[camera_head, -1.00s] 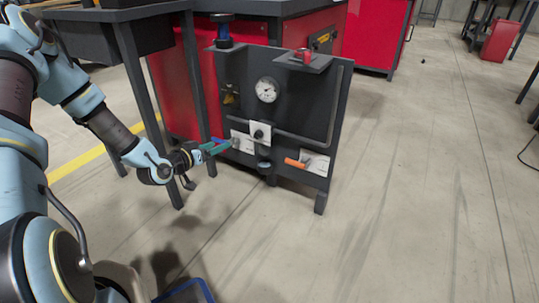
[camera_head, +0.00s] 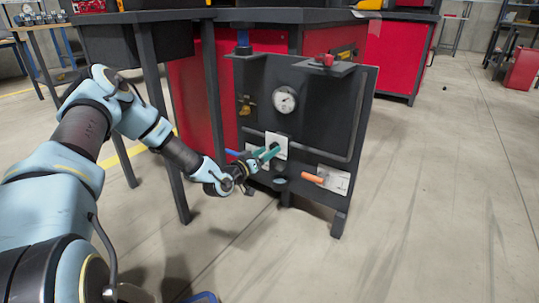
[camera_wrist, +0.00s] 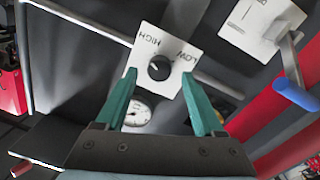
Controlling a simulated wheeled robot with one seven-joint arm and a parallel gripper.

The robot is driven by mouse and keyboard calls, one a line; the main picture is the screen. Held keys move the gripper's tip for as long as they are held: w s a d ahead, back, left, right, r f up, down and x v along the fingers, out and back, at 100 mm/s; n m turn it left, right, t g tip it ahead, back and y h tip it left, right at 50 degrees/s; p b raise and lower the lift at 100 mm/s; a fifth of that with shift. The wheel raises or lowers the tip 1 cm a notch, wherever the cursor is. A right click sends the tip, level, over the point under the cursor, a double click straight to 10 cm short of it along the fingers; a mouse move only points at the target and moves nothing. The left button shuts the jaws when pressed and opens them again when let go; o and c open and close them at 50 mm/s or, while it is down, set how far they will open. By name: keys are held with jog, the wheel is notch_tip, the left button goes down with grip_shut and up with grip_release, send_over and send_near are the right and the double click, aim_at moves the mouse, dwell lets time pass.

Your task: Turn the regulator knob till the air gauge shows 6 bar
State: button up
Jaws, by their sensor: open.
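The regulator knob is a small black round knob (camera_wrist: 159,68) on a white plate (camera_wrist: 150,42) marked HIGH and LOW in the wrist view. My gripper (camera_wrist: 166,92) has its two green fingers apart, one to each side of the knob in that view, with nothing between them. I cannot tell whether the fingers reach the knob's depth. In the head view my gripper (camera_head: 268,153) is in front of the white plate (camera_head: 280,142) and hides the knob. The air gauge (camera_head: 285,100) is a round white dial above the plate; its reading is too small to tell.
A lever with an orange grip (camera_head: 313,178) sits on a white plate at the panel's lower right. A blue-tipped lever (camera_wrist: 295,95) is close beside my gripper. A grey pipe (camera_head: 357,120) runs along the panel's right. A dark table leg (camera_head: 212,95) stands left of the panel.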

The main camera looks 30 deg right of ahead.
jog(key=shift+w+d, duration=0.3)
jog(key=shift+d, duration=0.35)
grip_shut()
